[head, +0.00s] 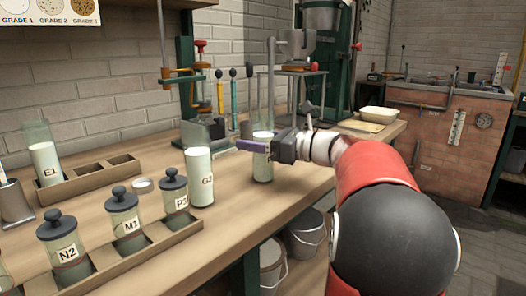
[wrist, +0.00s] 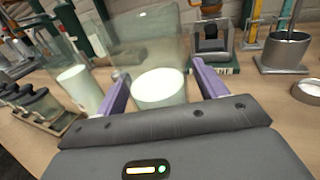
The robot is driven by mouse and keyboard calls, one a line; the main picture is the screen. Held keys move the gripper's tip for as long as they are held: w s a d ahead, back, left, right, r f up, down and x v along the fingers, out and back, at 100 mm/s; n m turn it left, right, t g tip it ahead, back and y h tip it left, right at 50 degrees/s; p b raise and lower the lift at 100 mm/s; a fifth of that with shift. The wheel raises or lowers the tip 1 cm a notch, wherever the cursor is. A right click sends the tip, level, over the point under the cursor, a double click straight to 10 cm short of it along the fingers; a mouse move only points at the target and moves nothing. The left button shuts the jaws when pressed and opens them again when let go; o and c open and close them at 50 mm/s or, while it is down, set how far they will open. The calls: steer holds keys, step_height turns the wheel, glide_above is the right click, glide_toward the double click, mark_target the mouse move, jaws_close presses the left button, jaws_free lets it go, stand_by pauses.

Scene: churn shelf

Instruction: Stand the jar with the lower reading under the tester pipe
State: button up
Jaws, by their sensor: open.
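A clear glass jar with white milk (head: 263,168) stands on the bench; its label is not visible. It also shows between the purple fingers in the wrist view (wrist: 158,92). My gripper (head: 252,146) is open, its fingers either side of this jar; I cannot tell if they touch it. A jar marked G3 (head: 201,180) stands just left of it, and a similar jar shows in the wrist view (wrist: 78,88). A jar marked E1 (head: 45,165) sits in a wooden rack. A thin vertical pipe (head: 161,35) hangs at the back left; I cannot tell if it is the tester.
Black-lidded jars N2 (head: 66,245), M1 (head: 124,218) and a third (head: 175,193) stand in a front-left rack. A small round dish (head: 142,185) lies behind them. A cream tray (head: 378,118) is at the back right. Buckets (head: 305,235) stand below the bench.

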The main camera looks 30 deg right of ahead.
steer(key=c, duration=1.4)
